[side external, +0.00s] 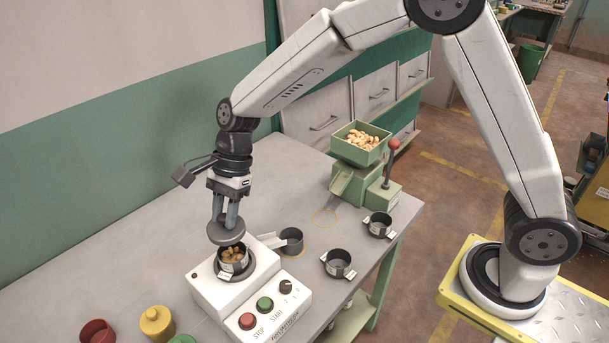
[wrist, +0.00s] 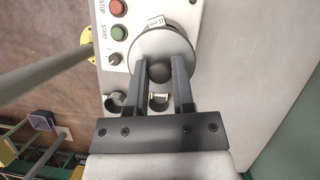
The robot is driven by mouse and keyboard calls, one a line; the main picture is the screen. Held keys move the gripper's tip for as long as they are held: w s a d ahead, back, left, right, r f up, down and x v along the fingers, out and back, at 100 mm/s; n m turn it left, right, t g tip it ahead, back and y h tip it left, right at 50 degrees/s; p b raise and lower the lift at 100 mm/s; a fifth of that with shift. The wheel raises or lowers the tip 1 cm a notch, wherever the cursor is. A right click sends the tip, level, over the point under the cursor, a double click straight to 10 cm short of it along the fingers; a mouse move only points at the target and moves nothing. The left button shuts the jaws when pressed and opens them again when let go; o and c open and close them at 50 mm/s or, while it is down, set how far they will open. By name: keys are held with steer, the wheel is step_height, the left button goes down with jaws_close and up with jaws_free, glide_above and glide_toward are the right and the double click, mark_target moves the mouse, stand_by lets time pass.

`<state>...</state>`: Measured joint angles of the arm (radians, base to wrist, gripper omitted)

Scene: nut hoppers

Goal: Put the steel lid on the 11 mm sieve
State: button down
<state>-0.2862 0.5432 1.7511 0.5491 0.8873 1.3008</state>
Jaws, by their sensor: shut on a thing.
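My gripper (side external: 226,212) is shut on the knob of the round grey steel lid (side external: 226,232). The wrist view shows the fingers (wrist: 160,74) on either side of the dark knob, with the lid (wrist: 150,45) beyond. In the side view the lid hangs roughly level, a little above and slightly left of a dark sieve (side external: 234,274) with nuts in it. A gap shows between lid and sieve. That sieve sits on the white shaker (side external: 208,290) and bears a pale label, too small to read surely. In the wrist view the lid hides most of the sieve.
Two other labelled sieves (side external: 338,265) (side external: 379,222) stand to the right on the table. A green hopper (side external: 361,150) with nuts stands farther back. Red (side external: 97,332) and yellow (side external: 157,322) containers are at the front left.

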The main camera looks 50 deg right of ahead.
mark_target(230, 233)
steer(key=shift+f, duration=0.1)
steer(key=shift+f, duration=2.7)
steer(key=shift+f, duration=0.5)
stand_by(0.5)
jaws_free()
stand_by(0.5)
steer(key=shift+r, duration=0.1)
steer(key=shift+r, duration=3.4)
